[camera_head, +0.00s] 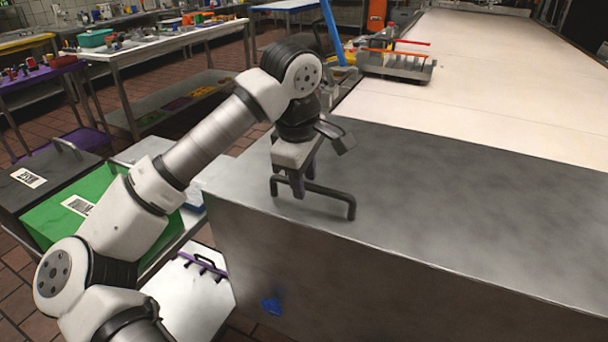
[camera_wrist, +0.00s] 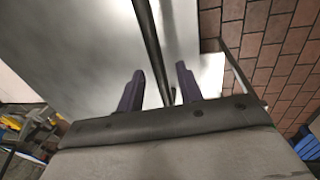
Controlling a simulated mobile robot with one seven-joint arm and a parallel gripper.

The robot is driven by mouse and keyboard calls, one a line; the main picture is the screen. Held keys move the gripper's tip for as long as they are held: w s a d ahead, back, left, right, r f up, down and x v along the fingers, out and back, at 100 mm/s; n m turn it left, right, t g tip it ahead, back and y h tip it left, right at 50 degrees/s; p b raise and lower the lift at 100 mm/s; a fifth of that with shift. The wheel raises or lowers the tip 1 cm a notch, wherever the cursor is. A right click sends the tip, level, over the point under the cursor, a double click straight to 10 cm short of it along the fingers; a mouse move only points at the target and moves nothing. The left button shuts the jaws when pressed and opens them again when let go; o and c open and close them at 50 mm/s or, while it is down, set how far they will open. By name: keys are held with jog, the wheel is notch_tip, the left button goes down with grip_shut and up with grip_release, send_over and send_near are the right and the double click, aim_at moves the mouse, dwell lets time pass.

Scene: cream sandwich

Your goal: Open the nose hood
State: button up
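The nose hood (camera_head: 430,200) is a large grey metal cover at the near end of the long white surface. A dark bar handle (camera_head: 330,190) stands on its top near the left edge. My gripper (camera_head: 298,190) points down over the handle, with its purple fingers at the bar. In the wrist view my gripper (camera_wrist: 161,70) is open. The handle bar (camera_wrist: 150,40) runs between the two fingers with a gap visible on each side. The hood's front face shows a blue mark (camera_head: 270,305). The hood looks shut.
A grey and orange device (camera_head: 395,65) stands on the white surface (camera_head: 480,70) behind the hood. At left are a green box (camera_head: 75,210), a dark lidded box (camera_head: 40,178) and a white box (camera_head: 195,295) with a purple-edged handle. A work table (camera_head: 160,40) stands behind my arm.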

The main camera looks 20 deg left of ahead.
grip_shut()
jog(key=shift+r, duration=0.1)
